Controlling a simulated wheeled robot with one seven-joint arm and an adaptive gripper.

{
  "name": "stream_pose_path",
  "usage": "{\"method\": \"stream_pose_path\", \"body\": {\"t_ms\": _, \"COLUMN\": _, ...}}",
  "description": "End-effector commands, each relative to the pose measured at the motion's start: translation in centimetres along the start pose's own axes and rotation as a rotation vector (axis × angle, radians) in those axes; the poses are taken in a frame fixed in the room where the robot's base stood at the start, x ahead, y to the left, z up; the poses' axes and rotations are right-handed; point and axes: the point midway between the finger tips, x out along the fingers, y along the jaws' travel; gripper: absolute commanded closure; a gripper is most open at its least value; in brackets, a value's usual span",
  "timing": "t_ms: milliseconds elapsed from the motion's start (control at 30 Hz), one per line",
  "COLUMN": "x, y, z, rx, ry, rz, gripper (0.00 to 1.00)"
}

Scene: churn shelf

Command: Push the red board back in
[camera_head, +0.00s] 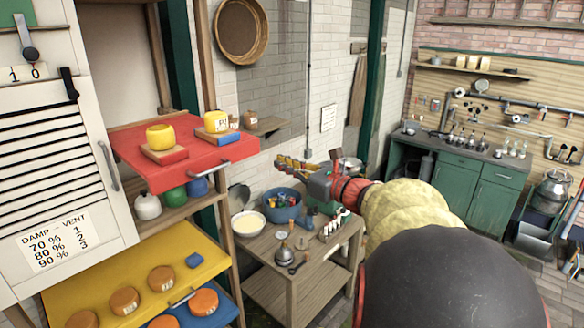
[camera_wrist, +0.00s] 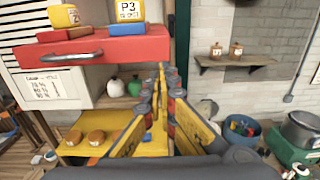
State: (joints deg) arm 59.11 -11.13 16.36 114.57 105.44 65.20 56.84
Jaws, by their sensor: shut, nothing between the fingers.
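The red board (camera_head: 205,156) juts out from the wooden shelf on the left, with a grey handle (camera_head: 225,163) on its front edge. The red board also shows at the upper left of the wrist view (camera_wrist: 125,46). My gripper (camera_head: 281,164) is to the right of the board in the head view, apart from it. In the wrist view its fingers (camera_wrist: 165,72) are shut and empty, their tips in front of the board's right part.
A yellow board (camera_head: 130,275) with orange-brown rounds juts out lower down, above a blue board (camera_head: 215,313). A low table (camera_head: 272,262) with a bowl and a blue tub stands right of the shelf. A small wall shelf (camera_wrist: 235,63) is behind.

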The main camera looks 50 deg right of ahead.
Motion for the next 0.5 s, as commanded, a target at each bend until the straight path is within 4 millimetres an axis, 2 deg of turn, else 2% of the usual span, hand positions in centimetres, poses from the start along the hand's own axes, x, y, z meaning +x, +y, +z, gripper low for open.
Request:
{"method": "stream_pose_path", "body": {"t_ms": 33, "x": 1.2, "y": 0.1, "z": 0.0, "rx": 0.002, "ry": 0.002, "rz": 0.005, "gripper": 1.0}}
{"method": "stream_pose_path", "body": {"t_ms": 200, "x": 4.4, "y": 0.1, "z": 0.1, "rx": 0.002, "ry": 0.002, "rz": 0.004, "gripper": 1.0}}
{"method": "stream_pose_path", "body": {"t_ms": 400, "x": 7.0, "y": 0.1, "z": 0.0, "rx": 0.001, "ry": 0.002, "rz": 0.002, "gripper": 1.0}}
{"method": "stream_pose_path", "body": {"t_ms": 500, "x": 7.6, "y": 0.1, "z": 0.0, "rx": -0.001, "ry": 0.002, "rz": 0.001, "gripper": 1.0}}
